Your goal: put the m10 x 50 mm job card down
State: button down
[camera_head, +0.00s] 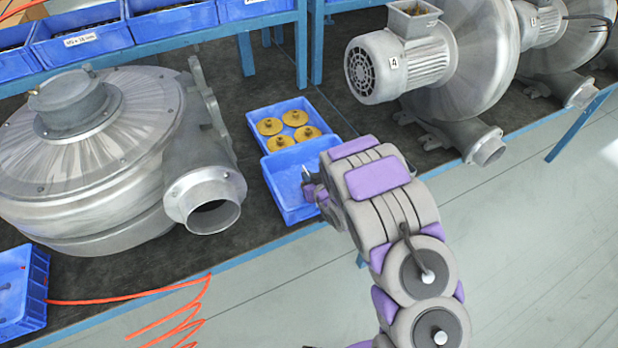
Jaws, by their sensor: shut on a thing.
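My gripper (308,185) hangs over the right part of a blue bin (275,187) on the dark bench. It is shut on a small pale thing (306,172), taken as the job card. Only a sliver of it shows at the fingertips, and no lettering can be read. My wrist hides much of the gripper and the right side of the bin. I cannot tell whether the card touches the bin.
Behind stands a blue bin (257,117) with several brass flanges (281,143). A large blower (90,165) stands left and motor blower 4 (425,65) right. Blue bins (85,42) line a shelf at the back. An orange hose (130,297) lies at the front left.

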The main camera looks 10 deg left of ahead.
jog(key=c, duration=1.5)
grip_release()
jog(key=shift+a+f, duration=0.1)
jog(key=shift+o, duration=1.3)
jog(key=shift+d, duration=0.2)
jog(key=shift+s+d+r, duration=0.2)
jog(key=shift+s+r, duration=0.15)
jog(key=shift+r, duration=0.05)
jog(key=p+v, duration=0.2)
jog(key=v, duration=0.6)
jog(key=shift+s+d+r+p, duration=0.15)
jog(key=shift+s+r+p, duration=0.05)
jog(key=shift+s+p, duration=0.1)
jog(key=shift+p+v, duration=1.1)
jog(key=shift+p, duration=0.25)
jog(key=shift+f, duration=0.1)
